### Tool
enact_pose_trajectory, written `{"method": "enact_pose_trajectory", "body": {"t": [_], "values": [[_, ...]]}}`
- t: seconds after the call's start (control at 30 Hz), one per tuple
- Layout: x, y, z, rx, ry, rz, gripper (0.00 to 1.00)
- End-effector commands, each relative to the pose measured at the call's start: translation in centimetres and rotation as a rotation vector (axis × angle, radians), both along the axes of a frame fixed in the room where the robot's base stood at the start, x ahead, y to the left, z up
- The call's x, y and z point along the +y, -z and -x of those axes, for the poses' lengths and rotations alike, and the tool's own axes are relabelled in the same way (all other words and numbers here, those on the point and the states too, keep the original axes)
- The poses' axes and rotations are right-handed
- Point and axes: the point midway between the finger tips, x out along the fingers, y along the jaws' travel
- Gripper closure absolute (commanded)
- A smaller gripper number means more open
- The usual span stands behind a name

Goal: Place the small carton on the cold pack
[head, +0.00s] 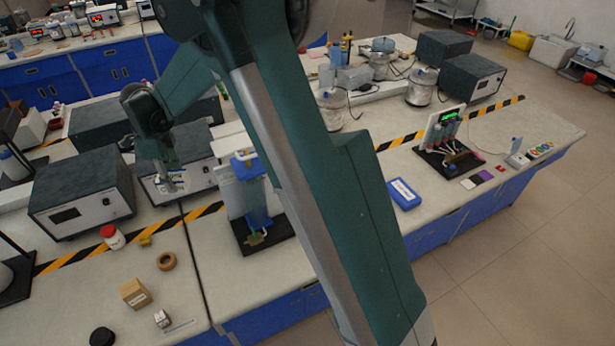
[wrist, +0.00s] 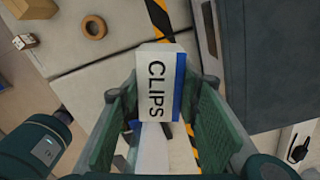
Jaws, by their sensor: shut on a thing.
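My gripper (wrist: 158,100) is shut on the small carton (wrist: 155,85), a white box with a blue edge and the word CLIPS. The carton sits between the two green finger pads, held above the bench. In the head view my gripper (head: 170,178) is at the left, in front of a grey instrument, and the carton is hard to make out there. A flat blue pack with a white label (head: 403,193), which looks like the cold pack, lies on the right bench near its front edge, far to the right of my gripper. Its label is too small to read.
Grey instruments (head: 83,190) stand at the left. A brown box (head: 135,293), a tape ring (head: 166,261) and a red-lidded jar (head: 112,237) are front left. Bench around the blue pack is clear.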

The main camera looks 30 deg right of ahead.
Motion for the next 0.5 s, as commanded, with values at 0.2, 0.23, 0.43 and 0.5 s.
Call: {"method": "enact_pose_trajectory", "body": {"t": [0.2, 0.23, 0.43, 0.5], "values": [[-6.5, -0.1, -1.3, 0.000, 0.086, 0.000, 0.80], [-7.3, -0.1, -1.4, 0.000, 0.098, 0.000, 0.80], [-13.0, -0.1, -2.0, 0.000, 0.174, 0.000, 0.80], [-15.0, -0.1, -2.1, 0.000, 0.201, 0.000, 0.80]]}}
